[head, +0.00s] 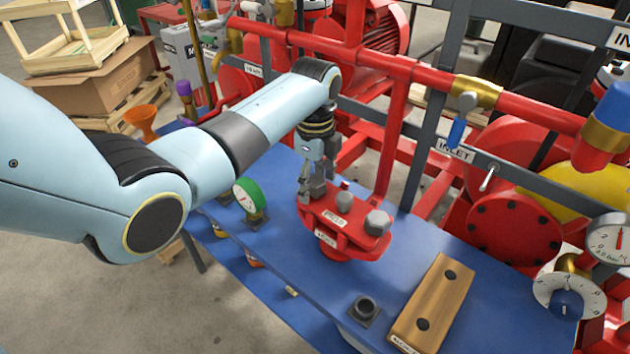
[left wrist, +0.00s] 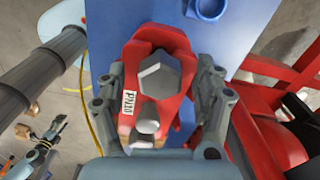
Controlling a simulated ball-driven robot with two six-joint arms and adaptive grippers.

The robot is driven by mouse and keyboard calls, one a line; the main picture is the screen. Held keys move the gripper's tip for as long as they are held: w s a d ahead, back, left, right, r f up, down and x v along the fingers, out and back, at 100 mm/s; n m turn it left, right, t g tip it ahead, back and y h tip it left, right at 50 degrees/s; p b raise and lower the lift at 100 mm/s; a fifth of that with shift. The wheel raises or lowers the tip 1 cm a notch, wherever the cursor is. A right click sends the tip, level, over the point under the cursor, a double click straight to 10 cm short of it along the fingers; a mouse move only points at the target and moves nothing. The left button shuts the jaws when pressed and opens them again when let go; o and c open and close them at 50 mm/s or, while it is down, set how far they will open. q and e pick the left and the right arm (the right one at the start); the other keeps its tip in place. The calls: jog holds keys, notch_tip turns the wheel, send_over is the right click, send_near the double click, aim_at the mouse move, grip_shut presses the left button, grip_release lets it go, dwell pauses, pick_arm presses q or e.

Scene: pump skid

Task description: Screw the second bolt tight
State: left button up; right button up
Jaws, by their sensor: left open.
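A red flanged fitting (head: 335,238) stands on the blue bench in the head view. It carries grey hex-headed bolts, one at its right end (head: 377,222) and one near its middle (head: 344,200). My left gripper (head: 312,190) is over the fitting's left end, fingers pointing down and hiding what is between them. In the left wrist view the open fingers (left wrist: 160,95) stand on either side of the red fitting (left wrist: 180,45). A large hex head (left wrist: 160,75) and a smaller-looking one (left wrist: 147,120) show between them. Contact cannot be told.
A wooden block with two holes (head: 432,300) and a small black socket (head: 366,308) sit on the blue bench (head: 300,280). A green-rimmed gauge (head: 249,196) stands left of the fitting. Red pipes (head: 395,140) and a grey frame rise close behind.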

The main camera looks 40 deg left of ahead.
pick_arm(q)
jog(key=shift+f, duration=0.45)
pick_arm(e)
jog(key=shift+d, duration=0.25)
pick_arm(q)
jog(key=c, duration=1.3)
jog(key=m+p, duration=0.1)
jog(key=m, duration=0.2)
jog(key=shift+r+p, duration=0.15)
jog(key=shift+p, duration=0.15)
jog(key=shift+m, duration=1.1)
jog(key=m, duration=0.5)
jog(key=shift+f, duration=0.2)
jog(key=m, duration=0.4)
jog(key=shift+s+m, duration=0.1)
jog(key=shift+m, duration=0.3)
pick_arm(e)
jog(key=shift+r, duration=0.85)
